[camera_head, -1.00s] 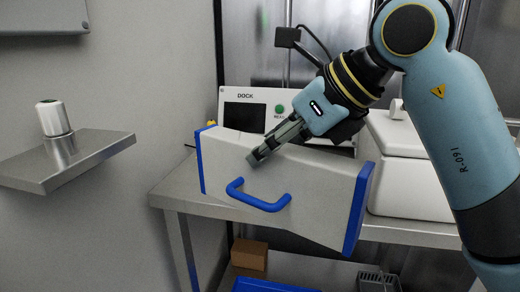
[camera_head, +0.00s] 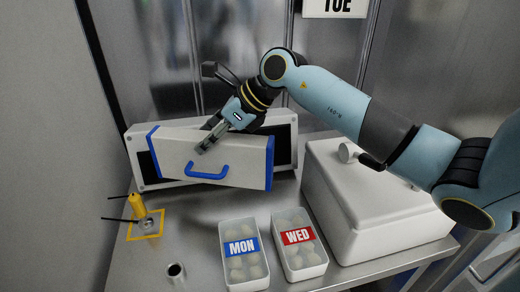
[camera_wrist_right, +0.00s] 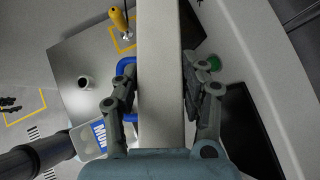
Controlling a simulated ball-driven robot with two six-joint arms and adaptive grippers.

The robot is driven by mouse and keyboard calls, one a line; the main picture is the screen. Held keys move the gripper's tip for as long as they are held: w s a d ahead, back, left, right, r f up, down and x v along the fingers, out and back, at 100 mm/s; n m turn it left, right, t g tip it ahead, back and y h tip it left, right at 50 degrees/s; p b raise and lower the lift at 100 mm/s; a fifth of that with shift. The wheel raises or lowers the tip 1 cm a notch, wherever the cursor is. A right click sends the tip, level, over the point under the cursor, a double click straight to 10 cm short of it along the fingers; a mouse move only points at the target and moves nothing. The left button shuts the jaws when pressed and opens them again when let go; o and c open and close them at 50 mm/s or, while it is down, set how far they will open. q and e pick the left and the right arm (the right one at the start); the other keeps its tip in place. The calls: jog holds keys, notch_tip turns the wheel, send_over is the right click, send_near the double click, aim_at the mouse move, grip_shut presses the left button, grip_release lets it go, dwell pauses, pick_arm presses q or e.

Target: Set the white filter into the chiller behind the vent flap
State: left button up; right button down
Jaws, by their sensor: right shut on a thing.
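The white filter (camera_head: 238,158) is a long white panel with blue ends and a blue handle on its front. My right gripper (camera_head: 205,147) is shut on its upper edge. In the right wrist view the filter (camera_wrist_right: 160,75) runs between the two fingers of my right gripper (camera_wrist_right: 160,95). Behind the filter stands a wide light-grey housing with a dark opening, apparently the chiller (camera_head: 285,122). The filter hides most of the opening; I cannot tell whether they touch. I cannot make out the vent flap.
White tubs marked MON (camera_head: 241,243) and WED (camera_head: 297,236) stand in front with pale pieces inside. A white lidded box (camera_head: 370,200) is at the right. A yellow-handled tool (camera_head: 138,207) and a small cup (camera_head: 175,271) are at the left.

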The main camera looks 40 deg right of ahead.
aim_at(215, 173)
jog(key=f+b, duration=0.4)
jog(key=f, duration=0.1)
jog(key=shift+s+d+f, duration=0.1)
jog(key=shift+d+f, duration=0.1)
jog(key=shift+f, duration=0.1)
notch_tip(215, 173, down, 4)
jog(key=b, duration=0.3)
jog(key=shift+f, duration=0.25)
jog(key=shift+r, duration=0.15)
jog(key=shift+f, duration=0.25)
pick_arm(q)
notch_tip(215, 173, down, 7)
jog(key=shift+s, duration=0.35)
pick_arm(e)
jog(key=c, duration=0.7)
grip_release()
jog(key=shift+r, duration=0.1)
